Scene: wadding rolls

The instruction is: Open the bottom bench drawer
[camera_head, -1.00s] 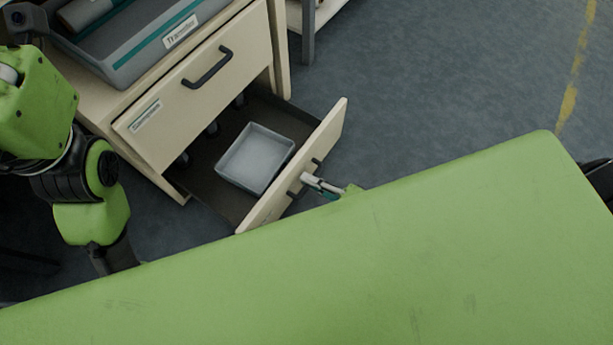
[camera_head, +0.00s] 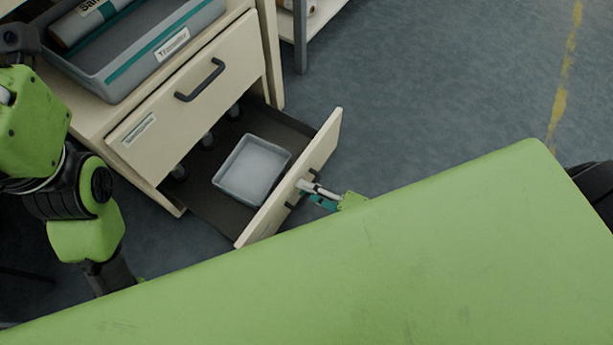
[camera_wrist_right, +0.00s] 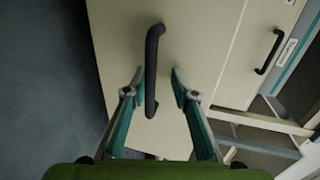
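The bottom bench drawer (camera_head: 329,138) stands pulled well out from the cream bench cabinet, and its inside shows. A grey square bin (camera_head: 252,170) sits in it. My right gripper (camera_head: 303,187) is at the outer face of the drawer front, by its dark handle. In the right wrist view the handle (camera_wrist_right: 152,72) stands between the two fingertips of my right gripper (camera_wrist_right: 155,76), which are apart with a gap on each side. My left arm comes down at the left, but its gripper is hidden.
The closed upper drawer (camera_head: 188,95) has a dark handle. A grey tray (camera_head: 150,60) with a roll (camera_head: 85,20) sits on the bench top. A shelf rack post (camera_head: 300,40) stands behind. The grey floor (camera_head: 440,80) to the right is clear.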

